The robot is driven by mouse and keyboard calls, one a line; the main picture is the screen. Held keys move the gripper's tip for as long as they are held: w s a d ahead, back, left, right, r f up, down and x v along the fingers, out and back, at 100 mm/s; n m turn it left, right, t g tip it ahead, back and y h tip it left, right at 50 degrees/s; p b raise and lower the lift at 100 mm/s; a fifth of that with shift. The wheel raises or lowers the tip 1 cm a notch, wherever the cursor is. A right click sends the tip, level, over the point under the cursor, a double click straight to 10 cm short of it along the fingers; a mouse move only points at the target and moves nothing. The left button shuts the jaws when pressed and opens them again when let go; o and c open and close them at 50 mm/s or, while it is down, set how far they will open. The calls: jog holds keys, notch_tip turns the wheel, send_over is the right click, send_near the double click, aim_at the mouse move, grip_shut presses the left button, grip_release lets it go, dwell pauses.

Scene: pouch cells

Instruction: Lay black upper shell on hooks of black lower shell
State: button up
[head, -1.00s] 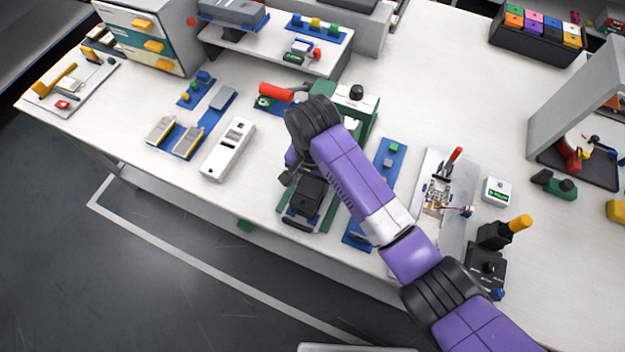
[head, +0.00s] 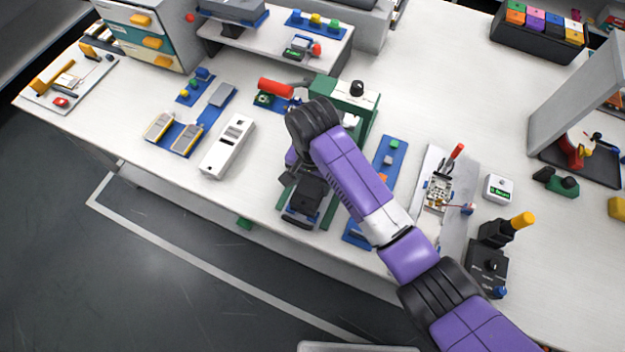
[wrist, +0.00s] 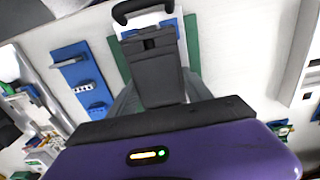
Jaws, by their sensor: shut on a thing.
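My gripper (head: 307,188) points down over a green-sided fixture (head: 331,214) near the bench's front edge. In the wrist view my gripper (wrist: 152,48) is shut, its dark fingers close together. The black upper shell is hard to tell apart from the dark fingers holding it. A black curved piece (head: 297,221) shows just in front of the gripper at the fixture's near end. In the wrist view it shows as a black loop (wrist: 138,8) beyond the fingertips. I cannot tell which shell it belongs to. The hooks, and any contact between the shells, are hidden.
A white long device (head: 228,147) lies left of the fixture. A blue strip (head: 389,160) with small parts lies to its right, then a grey board with a circuit (head: 438,192). A red-handled tool (head: 276,88) lies behind. Bare bench shows between the white device and the fixture.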

aim_at(313, 182)
jog(key=shift+f, duration=0.15)
jog(key=o, duration=1.5)
jog(key=shift+c, duration=0.2)
jog(key=shift+r+b, duration=0.55)
jog(key=shift+r, duration=3.35)
